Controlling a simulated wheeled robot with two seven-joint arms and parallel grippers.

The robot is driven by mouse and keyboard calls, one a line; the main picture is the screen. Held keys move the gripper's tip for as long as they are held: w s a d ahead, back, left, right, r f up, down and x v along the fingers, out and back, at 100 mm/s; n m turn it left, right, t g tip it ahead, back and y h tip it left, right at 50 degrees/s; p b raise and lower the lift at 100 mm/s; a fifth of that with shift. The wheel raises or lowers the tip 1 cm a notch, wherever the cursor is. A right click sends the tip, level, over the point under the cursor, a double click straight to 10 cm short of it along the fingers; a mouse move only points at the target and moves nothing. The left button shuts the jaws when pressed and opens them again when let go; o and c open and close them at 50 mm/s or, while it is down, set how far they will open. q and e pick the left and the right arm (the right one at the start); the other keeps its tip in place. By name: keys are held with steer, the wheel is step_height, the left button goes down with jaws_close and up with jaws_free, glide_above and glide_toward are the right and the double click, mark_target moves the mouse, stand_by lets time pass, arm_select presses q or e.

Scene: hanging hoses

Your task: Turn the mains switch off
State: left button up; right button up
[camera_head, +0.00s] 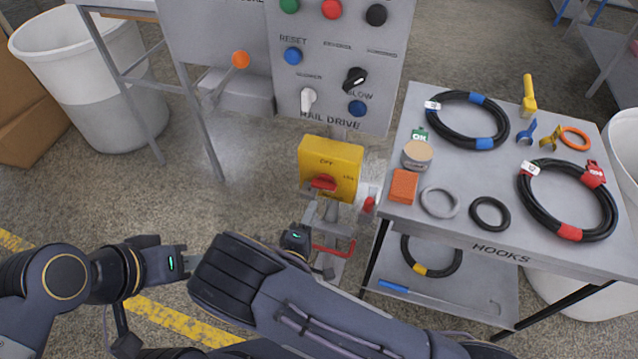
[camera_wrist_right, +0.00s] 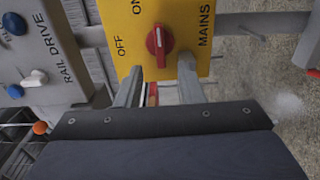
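The yellow mains box (camera_head: 343,158) stands below the rail drive panel in the head view. Its red rotary switch (camera_head: 323,183) is on the front. In the right wrist view the switch (camera_wrist_right: 159,41) has a white mark pointing toward the picture's top, with OFF, ON and MAINS lettering around it. My right gripper (camera_wrist_right: 161,68) is open and empty, its fingertips just short of the switch, one to each side; I see no contact. In the head view it (camera_head: 321,212) is below the box. My left gripper (camera_head: 180,263) is at lower left; its fingers are unclear.
The grey rail drive panel (camera_head: 335,75) has several buttons and knobs. An orange-tipped lever (camera_head: 240,60) stands at its left. The hooks table (camera_head: 455,215) at right carries coiled hoses, rings and small items. A white bin (camera_head: 85,75) is at upper left.

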mark_target(322, 189)
steer(key=p+x, duration=0.1)
steer(key=x, duration=0.6)
steer(key=shift+w+d+f+p, duration=0.1)
steer(key=shift+w+p, duration=0.2)
steer(key=shift+p, duration=0.05)
steer(key=shift+c, duration=0.3)
jaws_close()
